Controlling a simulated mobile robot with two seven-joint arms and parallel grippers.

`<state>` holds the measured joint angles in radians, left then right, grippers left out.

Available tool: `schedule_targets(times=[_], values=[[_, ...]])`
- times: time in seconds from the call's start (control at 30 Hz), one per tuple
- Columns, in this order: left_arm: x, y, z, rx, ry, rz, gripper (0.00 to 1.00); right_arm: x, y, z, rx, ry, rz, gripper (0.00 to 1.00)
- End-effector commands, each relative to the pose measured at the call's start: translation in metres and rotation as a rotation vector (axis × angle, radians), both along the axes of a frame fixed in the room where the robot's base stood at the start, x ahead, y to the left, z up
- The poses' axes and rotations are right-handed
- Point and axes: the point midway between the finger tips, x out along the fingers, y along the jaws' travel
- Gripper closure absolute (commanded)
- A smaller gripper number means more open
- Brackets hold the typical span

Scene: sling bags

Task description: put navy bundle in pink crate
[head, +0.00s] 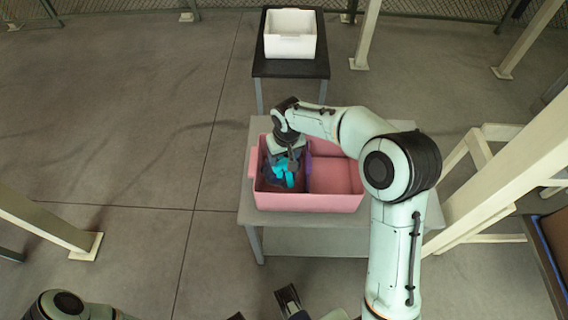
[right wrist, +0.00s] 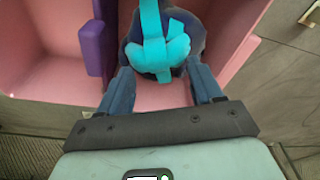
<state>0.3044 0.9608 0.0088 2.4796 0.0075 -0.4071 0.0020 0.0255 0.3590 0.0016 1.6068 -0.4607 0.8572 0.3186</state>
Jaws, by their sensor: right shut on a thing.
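The navy bundle (head: 272,182) with its bright cyan strap is inside the left compartment of the pink crate (head: 312,203). In the right wrist view, the navy bundle (right wrist: 190,37) lies between my fingers, with the cyan strap crossed on top. My right gripper (head: 286,168) reaches down into the crate and is shut on the bundle; its fingers also show in the right wrist view (right wrist: 163,88). I cannot tell whether the bundle touches the crate floor. Dark parts at the bottom edge of the head view may be my left gripper (head: 288,298); its opening is unclear.
A purple divider (right wrist: 95,48) stands beside the bundle, and the crate's right compartment looks empty. The crate stands on a grey table (head: 247,212). A white crate (head: 290,46) sits on a black table (head: 262,68) behind. Pale posts stand at the right.

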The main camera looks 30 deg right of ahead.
Motion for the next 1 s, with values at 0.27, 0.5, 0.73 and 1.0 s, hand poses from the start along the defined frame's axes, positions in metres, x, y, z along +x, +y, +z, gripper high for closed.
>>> schedule_targets(times=[0.27, 0.5, 0.73, 1.0], values=[[0.002, 0.0, -0.005, 0.001, -0.007, 0.001, 0.45, 0.0, 0.0, -0.043, 0.0, 0.002, 0.001, 0.94], [0.002, 0.0, -0.005, 0.001, -0.007, 0.001, 0.45, 0.0, 0.0, -0.044, 0.0, 0.0, 0.0, 0.94], [0.003, 0.0, -0.007, 0.001, -0.01, 0.002, 0.45, -0.001, 0.0, -0.047, 0.0, 0.002, 0.001, 0.18], [0.003, 0.0, -0.007, 0.001, -0.01, 0.002, 0.45, 0.0, 0.0, -0.047, 0.0, 0.002, 0.001, 0.09]])
